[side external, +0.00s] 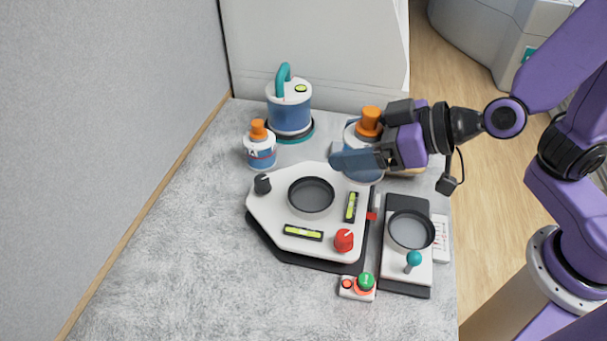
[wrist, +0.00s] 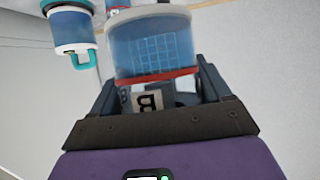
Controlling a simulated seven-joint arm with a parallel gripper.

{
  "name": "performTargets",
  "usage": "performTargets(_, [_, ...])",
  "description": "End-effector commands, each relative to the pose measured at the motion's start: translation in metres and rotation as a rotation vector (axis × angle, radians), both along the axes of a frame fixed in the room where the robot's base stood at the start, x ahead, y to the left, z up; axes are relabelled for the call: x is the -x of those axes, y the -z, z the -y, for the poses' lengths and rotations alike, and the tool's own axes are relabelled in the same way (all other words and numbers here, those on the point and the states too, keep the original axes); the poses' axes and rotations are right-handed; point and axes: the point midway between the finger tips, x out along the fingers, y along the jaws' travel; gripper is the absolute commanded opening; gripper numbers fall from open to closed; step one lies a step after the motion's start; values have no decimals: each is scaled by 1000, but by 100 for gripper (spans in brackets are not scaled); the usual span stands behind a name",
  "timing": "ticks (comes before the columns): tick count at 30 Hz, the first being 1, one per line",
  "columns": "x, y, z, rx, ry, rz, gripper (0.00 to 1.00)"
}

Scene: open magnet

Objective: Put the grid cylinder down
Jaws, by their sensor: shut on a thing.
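The grid cylinder (wrist: 152,50) is a clear blue body with grid lines and a red band. It fills the upper middle of the wrist view, where the scene appears upside down. A black "B" on a pale face shows between the fingers. My gripper (wrist: 160,95) is shut on the cylinder. In the side view, my gripper (side external: 352,162) covers part of an orange-capped blue-and-white vessel (side external: 353,135), apparently the same cylinder, at the back right of the table. Its base is partly hidden, so I cannot tell whether it touches a surface.
A white panel (side external: 275,218) has a dark round recess (side external: 311,194) and level vials. A grey-and-white unit (side external: 408,265) with a round dish stands at right. A teal-handled canister (side external: 290,108) and an "A" bottle (side external: 260,149) stand behind. The table's left front is clear.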

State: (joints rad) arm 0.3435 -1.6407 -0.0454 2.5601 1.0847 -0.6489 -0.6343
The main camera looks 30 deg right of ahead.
Motion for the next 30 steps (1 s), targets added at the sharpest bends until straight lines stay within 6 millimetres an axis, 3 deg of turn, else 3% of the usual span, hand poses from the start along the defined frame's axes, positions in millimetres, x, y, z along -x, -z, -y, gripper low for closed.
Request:
performTargets(8, [-30,17,-22,3,4,-1,35])
performTargets(21, [-57,60,-43,1,1,-1,35])
performTargets(30, [-65,72,-50,-1,0,1,35])
